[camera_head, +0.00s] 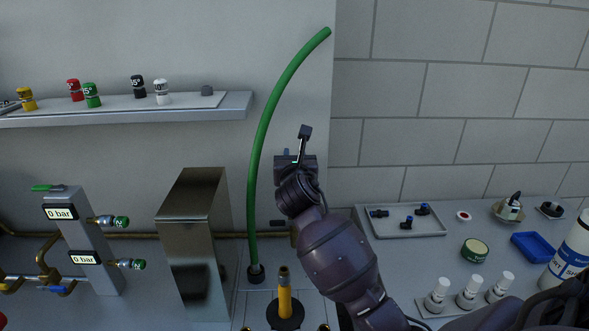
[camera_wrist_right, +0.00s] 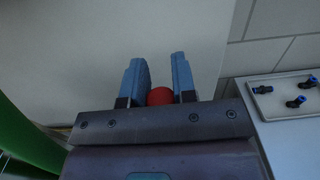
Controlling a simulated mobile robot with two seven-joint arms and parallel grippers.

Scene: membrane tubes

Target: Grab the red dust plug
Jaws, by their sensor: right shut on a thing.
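The red dust plug (camera_wrist_right: 160,96) shows in the right wrist view as a small round red thing between the two blue fingers. My right gripper (camera_wrist_right: 157,60) is shut on it. In the head view my right gripper (camera_head: 303,142) is raised in front of the wall, just right of the green tube (camera_head: 262,140). I cannot make out the plug in the head view. My left gripper is not in view.
The shelf (camera_head: 225,108) at upper left holds several coloured caps, one of them red (camera_head: 74,90). A steel box (camera_head: 190,240) stands left of the tube. The right bench has a tray (camera_head: 405,232) of fittings, a blue dish (camera_head: 537,247) and white bottles.

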